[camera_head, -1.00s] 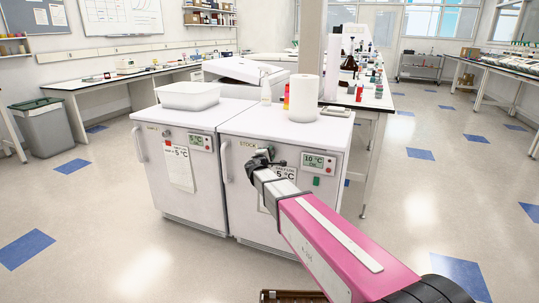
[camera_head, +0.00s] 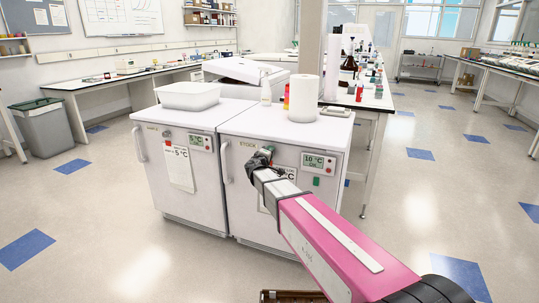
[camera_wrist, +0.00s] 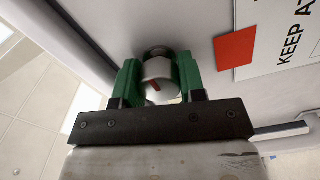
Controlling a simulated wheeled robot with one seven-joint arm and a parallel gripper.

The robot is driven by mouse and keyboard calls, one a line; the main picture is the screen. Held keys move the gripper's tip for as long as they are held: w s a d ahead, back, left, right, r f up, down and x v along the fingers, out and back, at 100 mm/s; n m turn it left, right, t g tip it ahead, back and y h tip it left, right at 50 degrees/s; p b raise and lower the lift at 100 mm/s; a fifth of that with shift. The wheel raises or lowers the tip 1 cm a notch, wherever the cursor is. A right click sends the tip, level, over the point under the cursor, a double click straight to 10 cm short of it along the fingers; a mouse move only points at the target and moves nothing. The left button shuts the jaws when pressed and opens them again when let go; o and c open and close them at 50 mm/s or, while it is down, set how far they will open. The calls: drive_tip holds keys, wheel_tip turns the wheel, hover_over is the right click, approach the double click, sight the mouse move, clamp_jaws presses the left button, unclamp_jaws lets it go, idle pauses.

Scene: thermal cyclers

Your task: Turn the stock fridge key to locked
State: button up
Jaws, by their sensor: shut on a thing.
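The stock fridge (camera_head: 289,197) is the right one of two white under-counter fridges, with "STOCK" lettered on its door front. My gripper (camera_head: 266,150) is at the upper part of this front, left of the small display, and hides the key in the head view. In the wrist view, the green fingers of my gripper (camera_wrist: 160,75) are shut on the key (camera_wrist: 157,69), a round silver knob with a red mark on its face. One finger is on each side of it. The red mark slants. I cannot read a locked or unlocked label.
The display (camera_head: 319,161) reads 10 °C, with a green button below it. My arm partly covers a paper notice on the door. The other fridge (camera_head: 186,185) stands close on the left. A white tub (camera_head: 188,95) and a paper roll (camera_head: 304,98) stand on top.

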drive_tip(key=o, duration=0.9)
drive_tip(key=shift+s, duration=0.1)
drive_tip(key=v, duration=1)
drive_tip(key=shift+s+a, duration=0.1)
drive_tip(key=shift+s, duration=0.2)
